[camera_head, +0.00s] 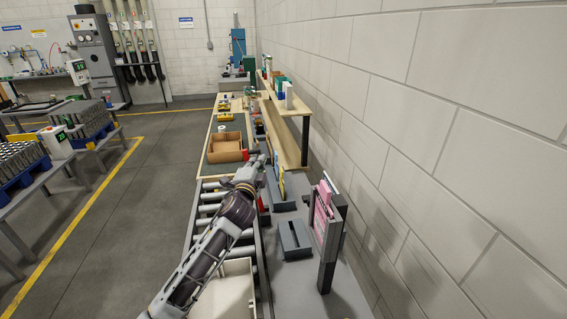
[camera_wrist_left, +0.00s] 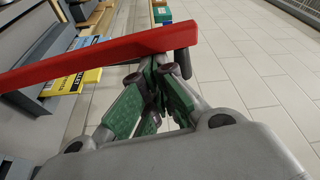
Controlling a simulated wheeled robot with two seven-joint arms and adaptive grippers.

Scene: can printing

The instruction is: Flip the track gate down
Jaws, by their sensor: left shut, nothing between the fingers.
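The track gate shows in the left wrist view as a long red bar (camera_wrist_left: 105,50). It runs from the left edge to a dark end piece at the right, crossing in front of my finger tips. I cannot tell whether it touches them. My left gripper (camera_wrist_left: 155,75) is shut with nothing between its green-padded fingers. In the head view my left gripper (camera_head: 258,165) is over the far part of the roller track (camera_head: 208,197), and my arm and gripper hide most of the gate. My right gripper is not in view.
A cream bin (camera_head: 228,290) sits on the near track, and a cardboard box (camera_head: 226,143) lies beyond the rollers. Grey holders (camera_head: 294,240) and a dark stand with pink sheets (camera_head: 325,215) are on the right bench, close to the wall.

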